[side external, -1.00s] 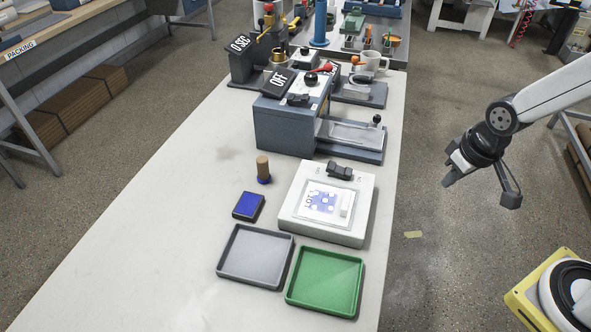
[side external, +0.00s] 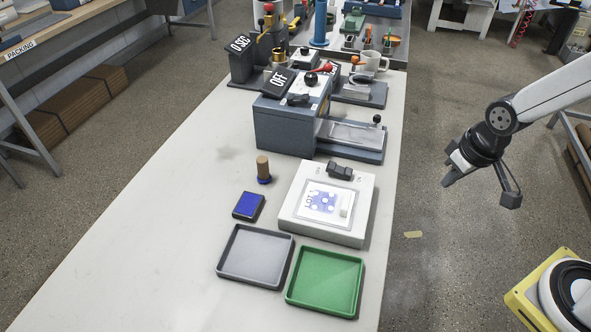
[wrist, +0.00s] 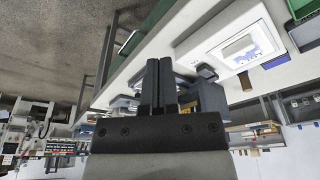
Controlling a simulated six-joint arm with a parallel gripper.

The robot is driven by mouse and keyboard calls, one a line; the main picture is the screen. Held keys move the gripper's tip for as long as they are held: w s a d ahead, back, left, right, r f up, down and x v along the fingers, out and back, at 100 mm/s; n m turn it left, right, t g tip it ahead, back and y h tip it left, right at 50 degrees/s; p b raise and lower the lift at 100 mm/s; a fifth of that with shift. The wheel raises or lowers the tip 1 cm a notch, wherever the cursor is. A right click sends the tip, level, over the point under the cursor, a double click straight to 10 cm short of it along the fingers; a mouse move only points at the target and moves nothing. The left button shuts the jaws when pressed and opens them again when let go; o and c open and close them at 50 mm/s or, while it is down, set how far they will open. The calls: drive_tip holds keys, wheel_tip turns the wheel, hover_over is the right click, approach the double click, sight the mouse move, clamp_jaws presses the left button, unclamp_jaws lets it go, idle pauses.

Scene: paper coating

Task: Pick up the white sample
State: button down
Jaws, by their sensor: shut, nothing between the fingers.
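A white sheet with a blue print (side external: 322,202), which looks like the white sample, lies flat on top of a white box-shaped device (side external: 325,229). A small pale block on the sheet's right side shows too. In the wrist view the sheet (wrist: 238,48) and device (wrist: 205,44) appear at the upper right, tilted. My gripper (side external: 450,179) hangs in the air right of the table, apart from the sheet. In the wrist view my gripper (wrist: 157,62) has its two dark fingers together with nothing between them.
A grey tray (side external: 237,281) and a green tray (side external: 305,304) sit in front of the device. A blue pad (side external: 248,206) and a wooden-handled stamp (side external: 263,170) stand left of it. A blue-grey machine (side external: 283,129) stands behind. The table's left side is clear.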

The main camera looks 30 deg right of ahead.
idle(0.3)
unclamp_jaws()
idle(0.3)
drive_tip(key=w+d+f+n+t, duration=0.1)
drive_tip(key=w+f+n+t, duration=0.2)
drive_tip(key=w+f, duration=0.15)
drive_tip(key=a+f+n+t+y, duration=0.1)
drive_tip(key=a+y, duration=0.1)
drive_tip(key=w+a+f+n+t+y, duration=0.1)
drive_tip(key=a+f+n+y, duration=0.1)
drive_tip(key=a+y, duration=0.1)
drive_tip(key=w+a+f+n+t+y, duration=0.1)
drive_tip(key=a+n+y, duration=0.1)
drive_tip(key=shift+w+a+f+t, duration=0.15)
drive_tip(key=shift+w+a+t, duration=0.1)
drive_tip(key=shift+a+t, duration=0.1)
drive_tip(key=shift+s+a+n+y, duration=0.3)
drive_tip(key=shift+a+y, duration=0.15)
drive_tip(key=shift+y, duration=0.2)
drive_tip(key=shift+s+a+n+y, duration=0.25)
drive_tip(key=shift+a+y, duration=0.15)
drive_tip(key=shift+y, duration=0.25)
